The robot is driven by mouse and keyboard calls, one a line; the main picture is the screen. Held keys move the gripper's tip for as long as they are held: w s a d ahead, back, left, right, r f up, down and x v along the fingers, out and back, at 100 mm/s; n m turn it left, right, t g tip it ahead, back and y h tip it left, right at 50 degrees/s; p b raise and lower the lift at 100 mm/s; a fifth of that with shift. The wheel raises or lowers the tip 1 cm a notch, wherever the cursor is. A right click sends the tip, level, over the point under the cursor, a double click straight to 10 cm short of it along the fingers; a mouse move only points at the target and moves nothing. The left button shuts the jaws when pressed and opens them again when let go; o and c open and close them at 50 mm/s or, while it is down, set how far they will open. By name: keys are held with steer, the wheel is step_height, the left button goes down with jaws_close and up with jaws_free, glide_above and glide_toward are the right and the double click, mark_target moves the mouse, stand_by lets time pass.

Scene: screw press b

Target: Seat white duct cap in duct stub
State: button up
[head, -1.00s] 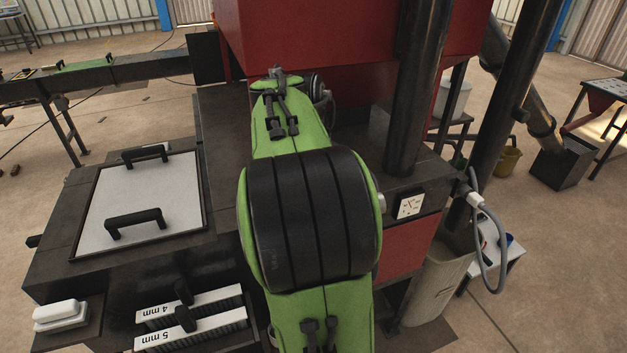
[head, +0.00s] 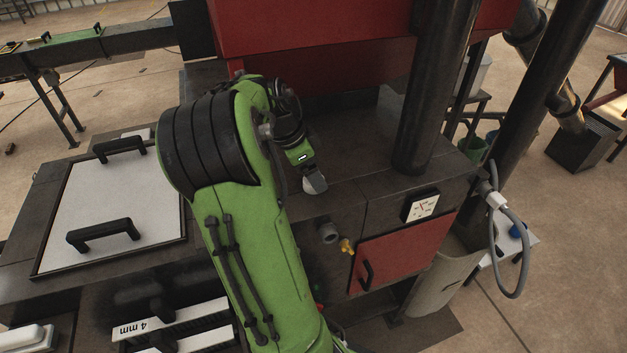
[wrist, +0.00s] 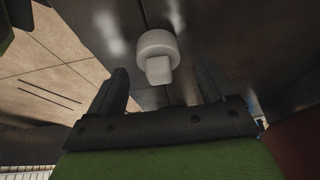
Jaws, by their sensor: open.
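The white duct cap (wrist: 158,45), a round disc with a square knob, shows in the wrist view beyond my gripper (wrist: 163,74). Its knob faces me, roughly centred between the two spread fingers, which do not visibly touch it. In the head view my gripper (head: 304,168) points down over the dark machine top, with a pale piece (head: 315,184) at its tip that looks like the cap. What the cap rests on is unclear. A short grey pipe end (head: 327,232) on the machine's front may be the duct stub; I cannot tell for sure.
A yellow valve (head: 346,246), a red door (head: 405,250) and a gauge (head: 421,206) are on the front. A white lid (head: 105,205) with black handles lies left.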

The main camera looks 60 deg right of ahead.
steer(key=shift+x, duration=0.8)
steer(key=shift+r, duration=0.1)
steer(key=shift+c, duration=0.4)
steer(key=c, duration=1.1)
steer(key=shift+o, duration=0.2)
step_height(320, 180, up, 10)
steer(key=shift+p, duration=1.05)
